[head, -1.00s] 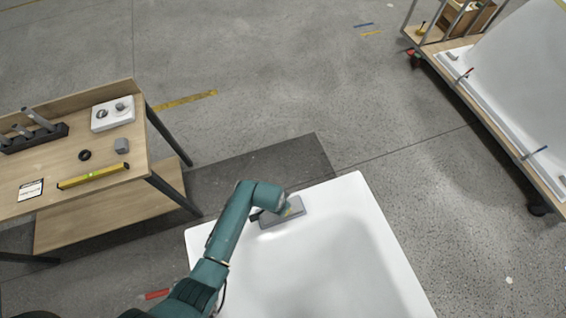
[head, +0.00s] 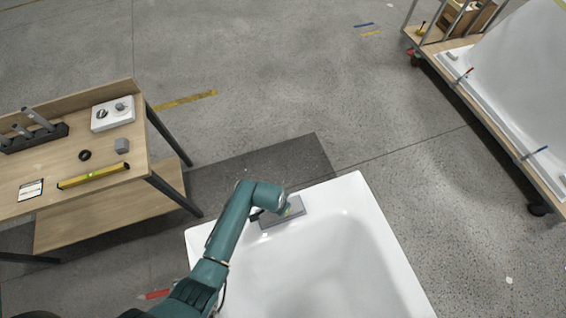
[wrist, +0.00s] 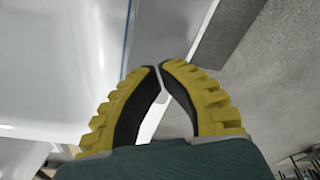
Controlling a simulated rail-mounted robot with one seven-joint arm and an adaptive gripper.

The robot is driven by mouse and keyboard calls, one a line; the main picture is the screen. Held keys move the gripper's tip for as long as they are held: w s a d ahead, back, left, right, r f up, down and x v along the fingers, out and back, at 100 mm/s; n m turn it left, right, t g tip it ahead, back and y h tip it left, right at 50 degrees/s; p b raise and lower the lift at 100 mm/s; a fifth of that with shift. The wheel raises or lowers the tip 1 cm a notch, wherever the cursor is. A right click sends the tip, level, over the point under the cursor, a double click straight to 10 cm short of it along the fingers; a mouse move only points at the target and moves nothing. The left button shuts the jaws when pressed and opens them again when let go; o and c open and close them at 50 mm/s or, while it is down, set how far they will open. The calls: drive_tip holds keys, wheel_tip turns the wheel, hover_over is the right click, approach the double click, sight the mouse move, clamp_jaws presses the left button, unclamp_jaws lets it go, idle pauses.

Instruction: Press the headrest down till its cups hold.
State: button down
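The headrest (head: 299,205) is a grey pad lying on the far rim of the white bathtub shell (head: 345,190). My gripper (head: 288,212) is at the pad, seen from above, with my wrist covering part of it. In the wrist view, my gripper's yellow and black fingers (wrist: 160,66) have their tips together, with nothing visible gripped between them. A pale surface (wrist: 170,35) lies beyond the tips; I cannot tell whether it is pad or rim. Contact with the pad and the state of the cups are hidden.
A wooden workbench (head: 90,160) stands at left, holding a yellow level (head: 93,176), a white box (head: 113,113) and a grey block (head: 122,146). A cart (head: 487,112) carrying another white shell stands at right. A dark mat (head: 250,175) lies by the tub.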

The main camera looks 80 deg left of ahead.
drive_tip(key=shift+f+b, duration=1)
drive_tip(key=shift+f, duration=0.45)
idle(0.4)
wheel_tip(320, 180, up, 8)
drive_tip(key=p, duration=0.8)
drive_tip(key=shift+r, duration=0.15)
idle(0.3)
